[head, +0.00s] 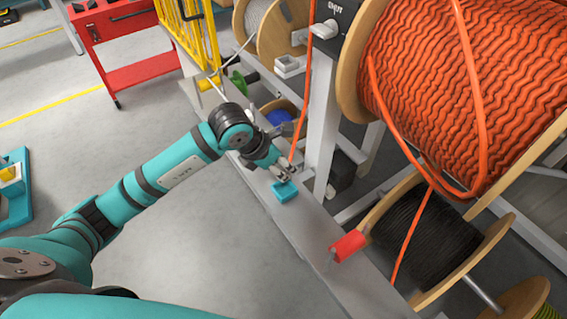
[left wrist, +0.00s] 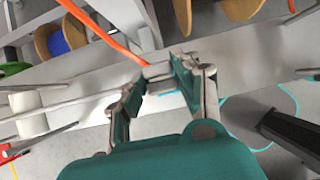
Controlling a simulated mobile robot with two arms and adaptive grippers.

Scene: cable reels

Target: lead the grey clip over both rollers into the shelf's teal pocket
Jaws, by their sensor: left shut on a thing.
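My left gripper (head: 285,172) is shut on a small grey clip (left wrist: 158,70) at the end of an orange cable (head: 305,100). In the left wrist view the clip sits between the two fingertips (left wrist: 160,78). The teal pocket (head: 285,192) is on the grey shelf beam (head: 310,222), just below and close to the gripper in the head view. A green roller-like piece (head: 238,84) is at the beam's far end. I cannot tell whether the cable lies over either. My right gripper is out of view.
A big reel of orange cable (head: 470,90) stands at the right, with a black cable reel (head: 425,240) below it. A grey upright (head: 321,120) rises behind the gripper. A red cart (head: 125,45) and yellow rack (head: 185,35) stand farther back.

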